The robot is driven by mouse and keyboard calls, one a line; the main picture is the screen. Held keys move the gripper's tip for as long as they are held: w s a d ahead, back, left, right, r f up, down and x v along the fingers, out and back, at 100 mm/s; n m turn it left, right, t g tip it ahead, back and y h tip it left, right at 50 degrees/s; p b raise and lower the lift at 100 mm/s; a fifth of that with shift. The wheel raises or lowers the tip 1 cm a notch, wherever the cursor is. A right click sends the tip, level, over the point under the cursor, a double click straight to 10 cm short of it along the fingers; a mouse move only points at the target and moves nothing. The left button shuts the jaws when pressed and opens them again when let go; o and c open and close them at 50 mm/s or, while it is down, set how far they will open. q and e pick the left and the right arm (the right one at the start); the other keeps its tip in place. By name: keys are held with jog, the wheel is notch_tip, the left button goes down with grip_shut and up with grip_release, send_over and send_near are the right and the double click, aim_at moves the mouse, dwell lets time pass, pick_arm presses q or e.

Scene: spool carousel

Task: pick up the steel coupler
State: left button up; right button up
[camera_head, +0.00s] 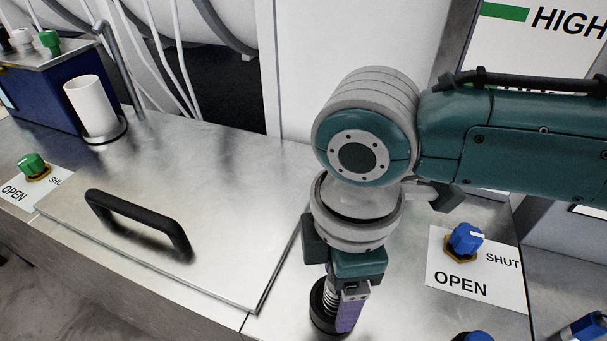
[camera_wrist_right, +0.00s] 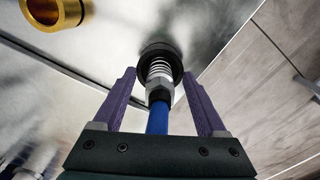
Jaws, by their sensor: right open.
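The steel coupler (camera_wrist_right: 158,90) has a hex collar and a coiled spring, with a black disc at its far end and a blue hose or rod at its near end. In the head view its spring (camera_head: 329,291) and black disc show beside my gripper, over the metal counter. My right gripper (camera_wrist_right: 158,76) is open. Its two purple fingers stand on either side of the coupler, with visible gaps to both. In the head view my right gripper (camera_head: 345,312) points down and hides part of the coupler. My left gripper is not in view.
A metal lid (camera_head: 150,255) with a black handle (camera_head: 138,222) lies left of my arm. A blue knob (camera_head: 466,239) on an OPEN/SHUT plate stands to the right. A white cup (camera_head: 92,107) stands back left. A brass ring (camera_wrist_right: 55,12) shows in the wrist view.

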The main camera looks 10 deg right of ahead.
jog(key=shift+c, duration=0.3)
grip_shut()
dwell(0.4)
